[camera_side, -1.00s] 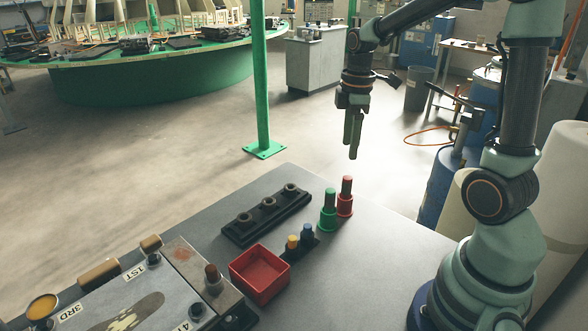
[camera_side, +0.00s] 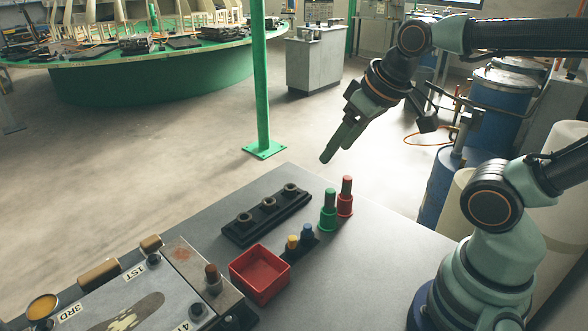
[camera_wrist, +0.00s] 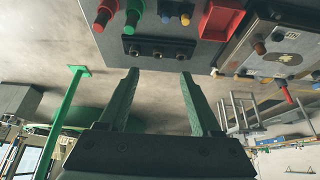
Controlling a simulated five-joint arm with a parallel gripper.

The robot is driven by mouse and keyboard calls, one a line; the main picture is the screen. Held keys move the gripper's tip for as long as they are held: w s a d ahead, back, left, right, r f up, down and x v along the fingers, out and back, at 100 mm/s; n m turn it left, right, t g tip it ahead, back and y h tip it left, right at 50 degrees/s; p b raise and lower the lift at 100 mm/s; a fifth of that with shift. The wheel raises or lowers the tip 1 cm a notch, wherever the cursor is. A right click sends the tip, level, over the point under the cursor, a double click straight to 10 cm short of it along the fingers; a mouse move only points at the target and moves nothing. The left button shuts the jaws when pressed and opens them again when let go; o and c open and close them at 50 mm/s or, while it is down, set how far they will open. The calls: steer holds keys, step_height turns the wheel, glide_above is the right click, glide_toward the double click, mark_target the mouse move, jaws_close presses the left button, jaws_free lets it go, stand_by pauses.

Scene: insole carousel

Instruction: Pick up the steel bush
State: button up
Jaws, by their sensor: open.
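A black rack (camera_side: 236,234) on the grey table holds three small round grey bushes: a near one (camera_side: 244,218), a middle one (camera_side: 268,203) and a far one (camera_side: 291,188). I cannot tell their metal from the picture. In the wrist view the rack (camera_wrist: 145,42) shows beyond the fingertips, with the bushes (camera_wrist: 157,53) small and dark. My gripper (camera_side: 326,158) hangs tilted in the air, above and beyond the rack, touching nothing. In the wrist view my gripper (camera_wrist: 160,72) is open, with nothing between its fingers.
A green peg (camera_side: 328,213) and a red peg (camera_side: 346,197) stand upright right of the rack. A red tray (camera_side: 260,275) and yellow and blue buttons (camera_side: 300,238) are in front of it. A labelled metal fixture (camera_side: 180,280) fills the near left. The table's right part is clear.

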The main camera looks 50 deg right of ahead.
steer(key=shift+o, duration=1)
